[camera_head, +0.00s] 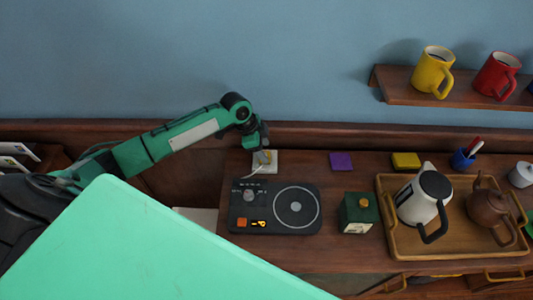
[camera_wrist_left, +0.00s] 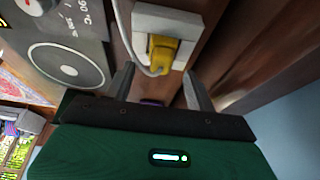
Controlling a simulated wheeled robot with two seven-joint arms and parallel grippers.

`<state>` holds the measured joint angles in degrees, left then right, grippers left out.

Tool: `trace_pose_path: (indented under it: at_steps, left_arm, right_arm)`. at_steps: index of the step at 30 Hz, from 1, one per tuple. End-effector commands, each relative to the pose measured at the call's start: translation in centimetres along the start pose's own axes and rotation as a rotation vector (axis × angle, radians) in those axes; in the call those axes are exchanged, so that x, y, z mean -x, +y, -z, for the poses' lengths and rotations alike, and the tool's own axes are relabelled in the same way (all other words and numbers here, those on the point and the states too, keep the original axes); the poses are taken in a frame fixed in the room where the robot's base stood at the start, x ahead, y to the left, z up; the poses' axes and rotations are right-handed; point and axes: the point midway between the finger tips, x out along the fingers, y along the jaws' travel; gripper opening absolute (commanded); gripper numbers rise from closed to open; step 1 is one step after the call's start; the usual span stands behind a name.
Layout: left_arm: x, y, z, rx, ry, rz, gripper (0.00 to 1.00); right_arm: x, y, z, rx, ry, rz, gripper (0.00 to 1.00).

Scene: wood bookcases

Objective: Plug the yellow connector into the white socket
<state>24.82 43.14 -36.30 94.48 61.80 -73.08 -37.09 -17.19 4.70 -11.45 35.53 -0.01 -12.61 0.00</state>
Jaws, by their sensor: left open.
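The white socket (camera_head: 268,168) is on the left part of the wooden counter. The yellow connector (camera_head: 262,157) is at the socket, partly hidden by my left gripper (camera_head: 263,148) in the head view. In the left wrist view the yellow connector (camera_wrist_left: 163,53) lies against the face of the white socket (camera_wrist_left: 168,19), with a pale cable curving off beside it. I cannot tell how deep it sits. My left gripper (camera_wrist_left: 159,73) is open, its two fingers apart on either side just short of the connector, not touching it. My right gripper is not in view.
A dark panel with a round dial (camera_head: 296,207) lies in front of the socket. A green box (camera_head: 358,213), a purple block (camera_head: 341,161) and a yellow block (camera_head: 406,161) stand rightward. A wooden tray (camera_head: 400,249) holds a kettle and a teapot. The wall is behind.

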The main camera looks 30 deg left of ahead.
Motion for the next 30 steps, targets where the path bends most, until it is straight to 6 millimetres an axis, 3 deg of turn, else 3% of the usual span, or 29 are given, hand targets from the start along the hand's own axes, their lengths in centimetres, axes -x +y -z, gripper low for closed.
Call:
trace_pose_path:
  at_steps: [9,15,30]
  left_arm:
    - [7.1,-0.1,-0.1,-0.001,0.0,0.003,0.56]
    - [9.8,-0.1,-0.1,-0.001,-0.001,0.002,0.56]
    - [10.6,0.0,0.0,0.0,0.0,0.0,0.56]
  right_arm:
    - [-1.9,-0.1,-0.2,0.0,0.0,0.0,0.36]
    - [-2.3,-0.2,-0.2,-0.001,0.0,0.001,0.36]
    - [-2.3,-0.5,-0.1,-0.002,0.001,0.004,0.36]
